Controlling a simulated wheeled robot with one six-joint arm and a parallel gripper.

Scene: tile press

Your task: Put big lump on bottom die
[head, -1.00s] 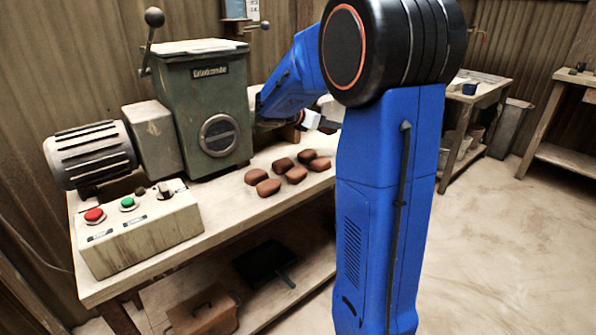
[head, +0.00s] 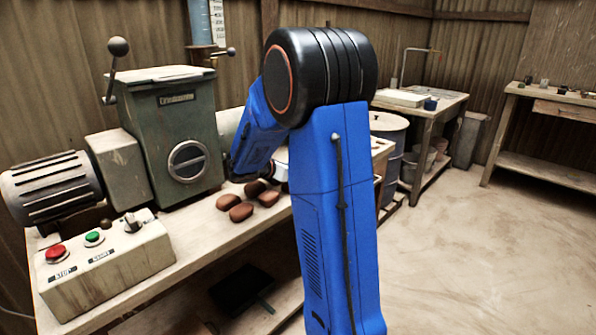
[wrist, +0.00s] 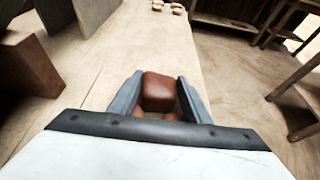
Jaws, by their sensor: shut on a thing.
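In the wrist view my gripper (wrist: 160,77) is shut on a reddish-brown lump (wrist: 160,92), which sits between its two grey fingers. Parts of other brown lumps show just below it, partly hidden. In the head view several brown lumps lie on the bench, among them a front one (head: 241,212) and a left one (head: 229,201). I cannot make out the bottom die in either view.
The wooden bench (head: 190,237) carries the green press (head: 183,135), a motor (head: 50,188) and a button box (head: 105,262). In the wrist view a brown block (wrist: 30,66) stands left of the gripper, and small lumps (wrist: 176,8) lie farther along. Open floor (head: 480,250) is at right.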

